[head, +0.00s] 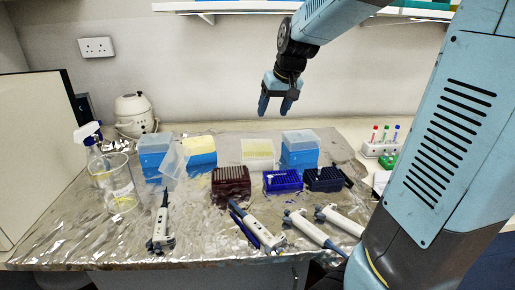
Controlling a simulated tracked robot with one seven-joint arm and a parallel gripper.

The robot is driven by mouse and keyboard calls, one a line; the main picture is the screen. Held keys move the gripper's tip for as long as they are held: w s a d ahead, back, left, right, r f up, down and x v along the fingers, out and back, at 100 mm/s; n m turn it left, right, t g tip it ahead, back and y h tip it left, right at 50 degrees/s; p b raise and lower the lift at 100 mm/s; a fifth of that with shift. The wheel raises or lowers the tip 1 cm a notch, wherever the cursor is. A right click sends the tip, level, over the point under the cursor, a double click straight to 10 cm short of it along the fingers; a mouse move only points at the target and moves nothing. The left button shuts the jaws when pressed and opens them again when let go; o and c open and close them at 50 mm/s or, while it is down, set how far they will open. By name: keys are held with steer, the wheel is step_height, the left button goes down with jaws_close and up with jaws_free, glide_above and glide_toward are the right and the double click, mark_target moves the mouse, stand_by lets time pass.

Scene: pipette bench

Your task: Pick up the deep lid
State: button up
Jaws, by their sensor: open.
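A clear, deep-sided lid (174,164) stands tilted on the foil-covered bench at left centre, in front of the blue and yellow tip boxes; it looks like the deep lid, though other boxes also wear pale lids. It seems to lean on or stand very close to the blue box behind it; I cannot tell whether they touch. My gripper (275,107) is open and empty, pointing down above the back of the bench. It is well above and to the right of the clear lid in the picture.
Blue lidded boxes (154,160) (299,159), a yellow-topped box (200,160) and a pale box (258,148) stand behind. Dark racks (231,190) (283,185) and several pipettes (162,222) lie in front. A clear beaker (115,190) and spray bottle (94,150) are left.

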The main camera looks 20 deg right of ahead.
steer(key=w+f, duration=0.2)
steer(key=w, duration=0.3)
glide_toward(258, 142)
steer(key=x, duration=0.8)
steer(key=shift+r, duration=0.1)
steer(key=shift+c, duration=0.3)
jaws_close()
stand_by(0.4)
